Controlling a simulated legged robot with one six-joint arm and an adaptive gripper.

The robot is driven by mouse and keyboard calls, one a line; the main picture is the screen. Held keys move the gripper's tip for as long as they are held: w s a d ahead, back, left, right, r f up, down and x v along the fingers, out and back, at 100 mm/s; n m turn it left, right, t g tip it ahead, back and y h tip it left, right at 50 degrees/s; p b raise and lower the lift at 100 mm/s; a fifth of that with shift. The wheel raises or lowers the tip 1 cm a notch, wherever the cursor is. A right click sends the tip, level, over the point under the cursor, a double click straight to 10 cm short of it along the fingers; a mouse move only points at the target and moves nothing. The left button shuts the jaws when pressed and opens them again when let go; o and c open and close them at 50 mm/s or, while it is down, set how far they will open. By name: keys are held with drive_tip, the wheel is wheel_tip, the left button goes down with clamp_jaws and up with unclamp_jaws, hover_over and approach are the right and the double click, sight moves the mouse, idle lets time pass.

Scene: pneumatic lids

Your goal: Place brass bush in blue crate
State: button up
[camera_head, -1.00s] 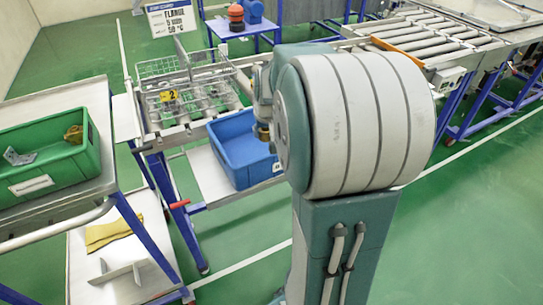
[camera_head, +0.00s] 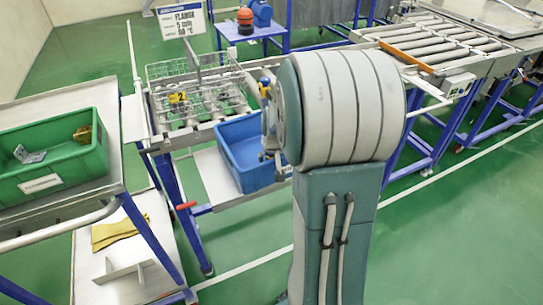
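The blue crate (camera_head: 240,160) stands on a low shelf beside the wire-basket table, and its right end is covered by my arm. A small brass-coloured piece (camera_head: 82,133) lies at the right end of the green crate (camera_head: 50,170); I cannot tell if it is the brass bush. My gripper is mostly hidden behind the large round joint of my arm. A small grey part (camera_head: 268,156) shows at the joint's left edge, over the blue crate. Whether the fingers are open or hold anything is not visible.
A grey bracket (camera_head: 29,155) lies in the green crate. Wire baskets (camera_head: 195,82) with a yellow number tag stand behind the blue crate. A roller conveyor (camera_head: 430,40) runs at the back right.

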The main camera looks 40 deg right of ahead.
idle(0.3)
drive_tip(key=v, duration=1.2)
drive_tip(key=s+a+r+n+y, duration=0.1)
drive_tip(key=s+a+r+n, duration=0.1)
drive_tip(key=s+a, duration=0.4)
drive_tip(key=s+a+r+n+t+y, duration=0.1)
drive_tip(key=s+a, duration=0.6)
drive_tip(key=a, duration=0.8)
drive_tip(key=shift+s+a+r+n, duration=0.3)
drive_tip(key=shift+r+n, duration=0.4)
drive_tip(key=shift+n, duration=0.5)
drive_tip(key=shift+a, duration=0.15)
drive_tip(key=shift+d, duration=0.2)
